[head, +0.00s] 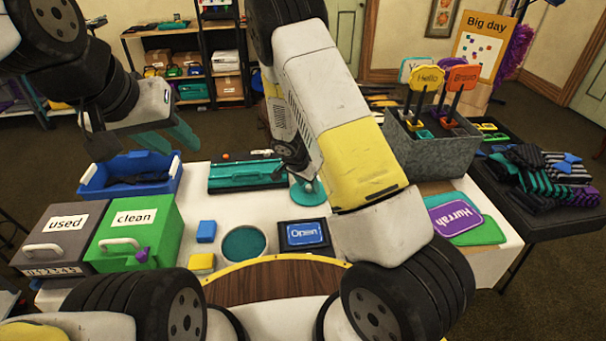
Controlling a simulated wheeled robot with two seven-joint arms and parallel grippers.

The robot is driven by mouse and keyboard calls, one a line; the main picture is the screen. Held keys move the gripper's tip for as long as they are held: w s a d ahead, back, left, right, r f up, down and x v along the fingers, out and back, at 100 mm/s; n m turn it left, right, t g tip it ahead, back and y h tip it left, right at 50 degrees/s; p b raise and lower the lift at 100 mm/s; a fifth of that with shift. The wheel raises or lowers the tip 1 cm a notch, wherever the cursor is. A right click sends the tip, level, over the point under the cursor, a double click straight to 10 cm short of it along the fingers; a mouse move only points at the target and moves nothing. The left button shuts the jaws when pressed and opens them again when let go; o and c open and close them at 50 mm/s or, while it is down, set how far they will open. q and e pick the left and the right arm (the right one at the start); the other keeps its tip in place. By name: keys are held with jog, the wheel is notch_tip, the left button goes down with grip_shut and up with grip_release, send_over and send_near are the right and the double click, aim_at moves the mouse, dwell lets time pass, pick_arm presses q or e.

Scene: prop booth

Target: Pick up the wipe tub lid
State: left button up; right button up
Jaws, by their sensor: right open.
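A teal round disc (309,197), which looks like the wipe tub lid, lies on the white table behind the "Open" sign. My right gripper (304,180) is open, pointing down right at the disc. The arm hides much of the gripper, and I cannot tell whether its fingers touch the disc. A round container with a pale rim and teal inside (244,245), perhaps the wipe tub, stands in front of the disc, to its left.
Grey "used" (60,237) and green "clean" (135,232) boxes stand at left. A blue bin (95,184), teal tray (232,178), blue block (206,231), yellow block (201,263) and "Open" sign (304,234) share the table. A grey sign crate (437,155) stands at right.

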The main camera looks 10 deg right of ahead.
jog(key=shift+w+f, duration=0.1)
jog(key=shift+f, duration=0.05)
grip_shut()
